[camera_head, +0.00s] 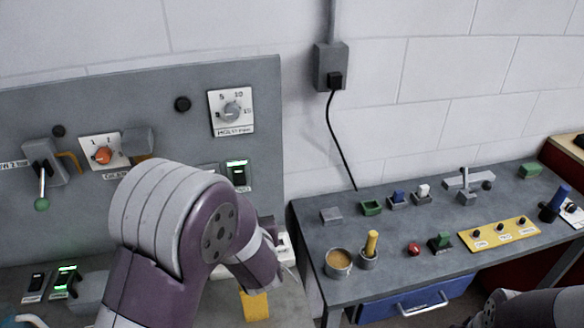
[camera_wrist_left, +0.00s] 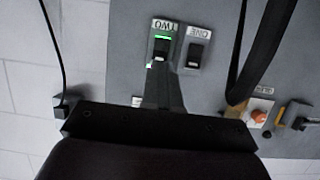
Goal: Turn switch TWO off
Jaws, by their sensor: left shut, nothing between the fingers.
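Switch TWO (camera_wrist_left: 161,46) is a dark rocker on a grey plate with a lit green bar, on the upright grey panel. It also shows in the head view (camera_head: 238,172), lit green, just right of my left arm. Switch ONE (camera_wrist_left: 197,52) sits beside it, with no light showing. In the left wrist view my left gripper (camera_wrist_left: 163,68) is shut and empty, its tips right at the lower edge of switch TWO in the picture. I cannot tell whether they touch it. In the head view my left arm hides this gripper. My right gripper is not in view.
The panel also bears a rotary dial (camera_head: 232,112), an orange knob (camera_head: 103,155) and a lever with a green ball (camera_head: 42,203). Another lit green switch (camera_head: 65,279) is at lower left. A grey table (camera_head: 320,215) with several small objects stands at right.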

